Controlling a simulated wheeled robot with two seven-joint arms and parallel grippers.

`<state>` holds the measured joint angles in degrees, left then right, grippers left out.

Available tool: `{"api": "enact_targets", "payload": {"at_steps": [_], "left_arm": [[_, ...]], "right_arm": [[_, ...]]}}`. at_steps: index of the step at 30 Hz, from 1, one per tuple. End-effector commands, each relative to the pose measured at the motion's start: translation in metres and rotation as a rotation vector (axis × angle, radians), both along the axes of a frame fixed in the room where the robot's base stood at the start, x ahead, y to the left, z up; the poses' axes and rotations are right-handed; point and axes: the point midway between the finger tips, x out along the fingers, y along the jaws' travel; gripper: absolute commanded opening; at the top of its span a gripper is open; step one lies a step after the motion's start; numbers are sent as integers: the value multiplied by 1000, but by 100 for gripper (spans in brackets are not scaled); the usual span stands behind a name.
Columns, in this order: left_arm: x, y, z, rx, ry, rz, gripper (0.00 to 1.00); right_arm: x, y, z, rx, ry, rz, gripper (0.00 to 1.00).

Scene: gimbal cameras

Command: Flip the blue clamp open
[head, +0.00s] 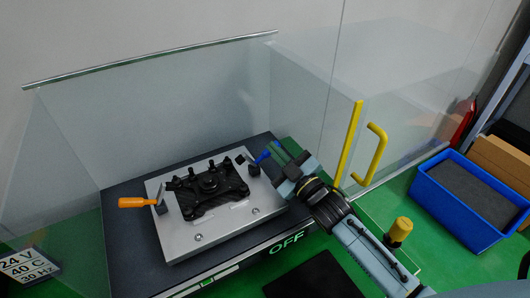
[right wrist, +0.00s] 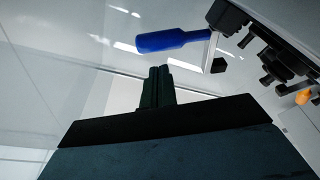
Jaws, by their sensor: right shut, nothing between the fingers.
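The blue clamp's handle (head: 263,157) sticks out at the right corner of the grey metal plate (head: 222,223), beside a black part mounted on the plate. My right gripper (head: 277,151) is shut and empty, close to this handle on its right side. In the right wrist view the closed fingertips (right wrist: 158,73) show just below the blue handle (right wrist: 172,40), with a small gap in the picture. The handle joins a pale metal lever and a black clamp body (right wrist: 228,17). I cannot tell whether the handle is touched. My left gripper is not in view.
An orange-handled clamp (head: 137,202) stands at the plate's left side. A black part (head: 208,187) sits on the plate. Clear panels stand around the station, with a yellow handle (head: 374,155) at the right. A blue bin (head: 465,205) and a yellow knob (head: 400,229) lie further right.

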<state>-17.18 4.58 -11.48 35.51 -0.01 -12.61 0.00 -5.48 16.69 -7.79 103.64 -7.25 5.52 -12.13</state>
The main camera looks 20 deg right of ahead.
Motion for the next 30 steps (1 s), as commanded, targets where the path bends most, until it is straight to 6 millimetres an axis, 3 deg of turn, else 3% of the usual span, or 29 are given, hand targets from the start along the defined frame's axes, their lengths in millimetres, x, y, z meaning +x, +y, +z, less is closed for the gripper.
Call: {"api": "enact_targets", "payload": {"at_steps": [8,11,18,24,30], "left_arm": [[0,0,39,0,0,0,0],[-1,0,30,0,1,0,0],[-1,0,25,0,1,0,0],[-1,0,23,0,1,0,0],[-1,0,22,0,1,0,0]], "right_arm": [[-10,19,33,2,0,10,0],[-32,13,20,0,5,9,0],[-78,3,11,1,3,9,0],[-99,-3,8,0,1,10,0],[-106,-4,8,0,-1,9,0]]}}
